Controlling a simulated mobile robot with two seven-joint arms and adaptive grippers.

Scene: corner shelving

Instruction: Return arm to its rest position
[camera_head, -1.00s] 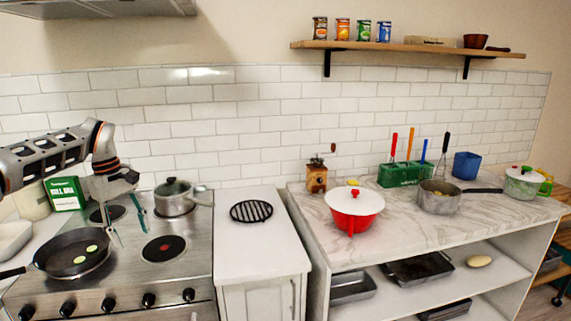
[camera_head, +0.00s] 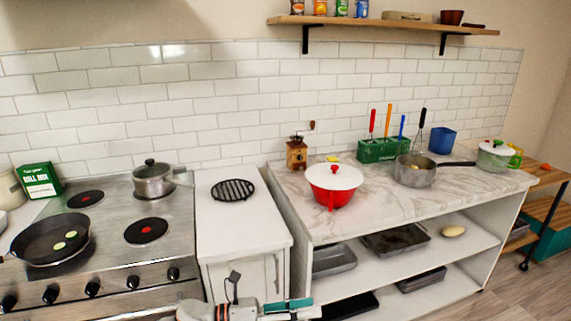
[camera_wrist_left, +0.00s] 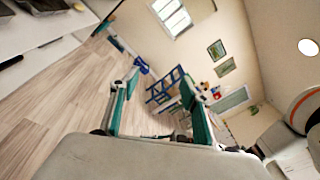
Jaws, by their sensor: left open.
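My left arm is low at the bottom edge of the head view. Its gripper (camera_head: 290,307) shows there with teal fingers, in front of the white cabinet and clear of the stove and counters. The left wrist view shows the two fingers spread apart with nothing between them (camera_wrist_left: 160,88). Beyond them are wooden floor and the far side of the room. My right gripper is in neither view.
The stove (camera_head: 118,243) carries a frying pan (camera_head: 30,238) and a lidded pot (camera_head: 153,182). The marble counter (camera_head: 400,211) holds a red pot (camera_head: 331,196), a saucepan (camera_head: 414,176) and utensils. Open wooden floor (camera_wrist_left: 80,90) shows in the left wrist view.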

